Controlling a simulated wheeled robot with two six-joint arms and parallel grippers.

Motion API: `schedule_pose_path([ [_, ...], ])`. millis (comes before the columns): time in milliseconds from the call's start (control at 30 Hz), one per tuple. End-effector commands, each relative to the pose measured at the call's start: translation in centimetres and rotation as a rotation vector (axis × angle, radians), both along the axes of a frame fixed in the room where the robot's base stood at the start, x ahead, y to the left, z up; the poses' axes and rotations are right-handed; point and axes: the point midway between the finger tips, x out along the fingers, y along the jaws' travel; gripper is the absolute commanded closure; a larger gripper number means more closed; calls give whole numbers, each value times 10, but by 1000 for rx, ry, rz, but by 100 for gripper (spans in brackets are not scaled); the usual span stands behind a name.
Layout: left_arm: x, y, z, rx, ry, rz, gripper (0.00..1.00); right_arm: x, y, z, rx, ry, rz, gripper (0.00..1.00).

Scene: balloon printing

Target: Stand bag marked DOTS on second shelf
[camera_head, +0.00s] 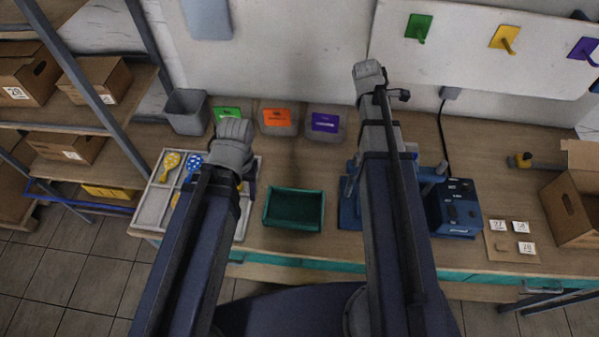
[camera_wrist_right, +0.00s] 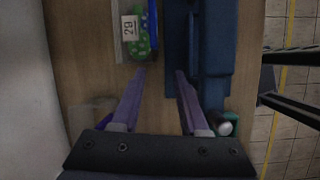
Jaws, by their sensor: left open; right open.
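In the right wrist view, a clear bag or pack (camera_wrist_right: 138,34) with green and blue contents and a white label reading 29 lies just beyond my right gripper. I cannot read DOTS on it. My right gripper (camera_wrist_right: 160,75) is open and empty, its left fingertip close to the pack's near end; contact cannot be told. In the head view my right arm covers this spot. My left gripper (camera_head: 235,132) is open over the right side of the sorting tray, its fingers mostly hidden by its wrist. The shelf rack (camera_head: 118,118) at left holds cardboard boxes on several levels.
A green tray (camera_head: 294,209) sits between my arms. Orange (camera_head: 278,120) and purple (camera_head: 325,124) labelled bins stand behind it. A blue machine (camera_head: 455,208) is right of my right arm. An open carton (camera_head: 575,200) stands at far right. Numbered cards (camera_head: 510,240) lie near the front.

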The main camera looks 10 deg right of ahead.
Motion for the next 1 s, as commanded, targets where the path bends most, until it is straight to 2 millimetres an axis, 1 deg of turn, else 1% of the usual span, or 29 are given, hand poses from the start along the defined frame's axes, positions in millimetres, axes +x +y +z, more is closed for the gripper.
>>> schedule_pose_path([
  [33, 0, 0, 0, 0, 0, 0, 43, -7, 37, -2, 15, -35, -47, 56],
  [67, 0, 0, 0, 0, 0, 0, 43, -10, 57, -3, 25, -58, -87, 56],
  [100, 0, 0, 0, 0, 0, 0, 43, -15, 83, -4, 40, -88, -144, 56],
  [167, 0, 0, 0, 0, 0, 0, 43, -24, 121, -5, 63, -126, -231, 56],
  [200, 0, 0, 0, 0, 0, 0, 43, -31, 144, -6, 77, -148, -291, 56],
  [267, 0, 0, 0, 0, 0, 0, 43, -45, 178, -8, 101, -175, -379, 56],
  [300, 0, 0, 0, 0, 0, 0, 43, -54, 200, -9, 117, -190, -439, 56],
  [400, 0, 0, 0, 0, 0, 0, 43, -78, 243, -10, 145, -215, -572, 56],
  [433, 0, 0, 0, 0, 0, 0, 43, -84, 253, -11, 152, -219, -606, 56],
  [500, 0, 0, 0, 0, 0, 0, 43, -97, 273, -11, 164, -226, -676, 56],
  [600, 0, 0, 0, 0, 0, 0, 43, -110, 290, -11, 174, -231, -744, 56],
  [633, 0, 0, 0, 0, 0, 0, 43, -112, 293, -11, 175, -231, -758, 56],
  [767, 0, 0, 0, 0, 0, 0, 43, -117, 300, -12, 177, -233, -790, 56],
  [833, 0, 0, -1, 0, 0, 0, 50, -117, 300, -12, 178, -233, -793, 56],
  [867, 0, 0, -2, 0, 0, 0, 50, -116, 300, -13, 178, -233, -793, 56],
  [967, 0, 0, -10, 0, 0, -1, 50, -116, 299, -21, 177, -234, -792, 56],
  [1000, 0, 0, -15, 0, 0, -1, 50, -116, 299, -27, 177, -233, -791, 56],
])
